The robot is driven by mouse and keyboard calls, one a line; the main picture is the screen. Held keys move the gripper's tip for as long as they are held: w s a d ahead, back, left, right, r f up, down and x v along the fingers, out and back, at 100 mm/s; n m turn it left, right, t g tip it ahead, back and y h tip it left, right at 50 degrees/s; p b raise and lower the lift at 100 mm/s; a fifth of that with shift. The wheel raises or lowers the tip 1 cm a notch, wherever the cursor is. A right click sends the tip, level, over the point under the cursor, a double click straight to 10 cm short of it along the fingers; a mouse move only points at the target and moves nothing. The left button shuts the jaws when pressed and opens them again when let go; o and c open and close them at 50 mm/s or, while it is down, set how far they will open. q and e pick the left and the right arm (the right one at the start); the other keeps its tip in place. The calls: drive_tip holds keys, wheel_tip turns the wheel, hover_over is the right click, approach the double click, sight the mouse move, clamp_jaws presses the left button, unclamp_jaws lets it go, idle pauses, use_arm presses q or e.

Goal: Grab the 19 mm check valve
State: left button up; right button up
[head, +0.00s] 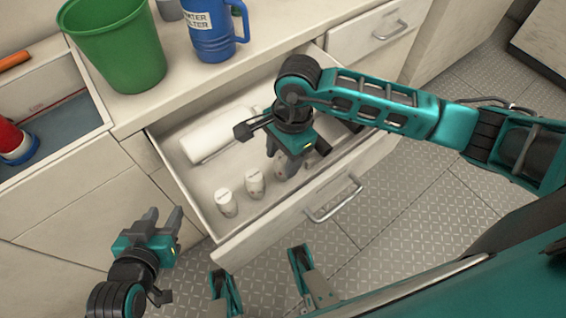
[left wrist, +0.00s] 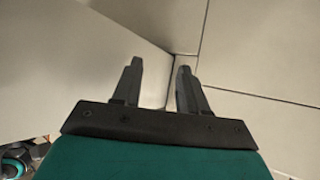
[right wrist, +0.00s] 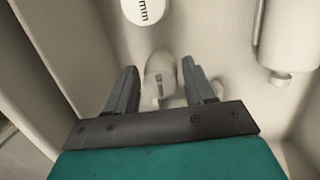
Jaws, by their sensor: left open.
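The open drawer holds several small white labelled fittings. Two stand clear in the head view, a front one (head: 227,203) and a middle one (head: 254,184); another is partly covered by my right gripper (head: 284,160). In the right wrist view, a white fitting (right wrist: 160,80) lies between the two spread fingers, with a gap on each side. Its label is too small to read. Another white fitting (right wrist: 146,9) shows "mm", its number cut off. I cannot tell which is the 19 mm check valve. My left gripper (head: 162,217) is open and empty, outside the drawer at its left.
The drawer (head: 293,222) also holds a long white cylinder (head: 218,136). A green bucket (head: 120,50) and blue jug (head: 212,35) stand on the counter above. A red, white and blue object (head: 15,143) sits at far left. The drawer front has a metal handle (head: 333,204).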

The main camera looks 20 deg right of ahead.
drive_tip(key=c, duration=0.8)
